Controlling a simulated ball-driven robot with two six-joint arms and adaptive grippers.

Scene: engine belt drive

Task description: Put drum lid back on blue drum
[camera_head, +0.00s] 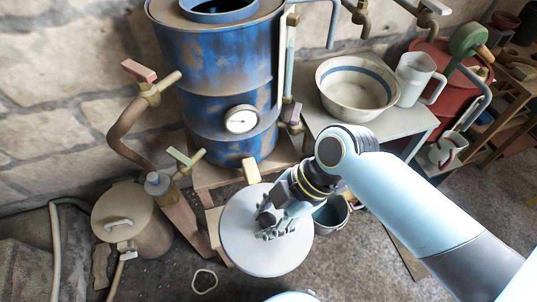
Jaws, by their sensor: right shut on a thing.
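The blue drum (212,90) stands upright at the upper left of the middle, worn and rusty, with a round gauge (241,119) on its side. Its top has a round opening with a blue rim (222,17), partly cut off by the picture's edge. The drum lid (252,252) is a pale grey disc in front of and below the drum, apart from it. My right gripper (273,222) is over the lid's middle and shut on it; its fingers hide the grip point. My left gripper is out of view.
Taps and pipes (128,125) stick out left of the drum. A small table (400,125) at the right holds a bowl (357,85) and a white jug (414,78). A lidded pot (130,218) stands at the lower left. A bucket (331,214) stands behind my right gripper.

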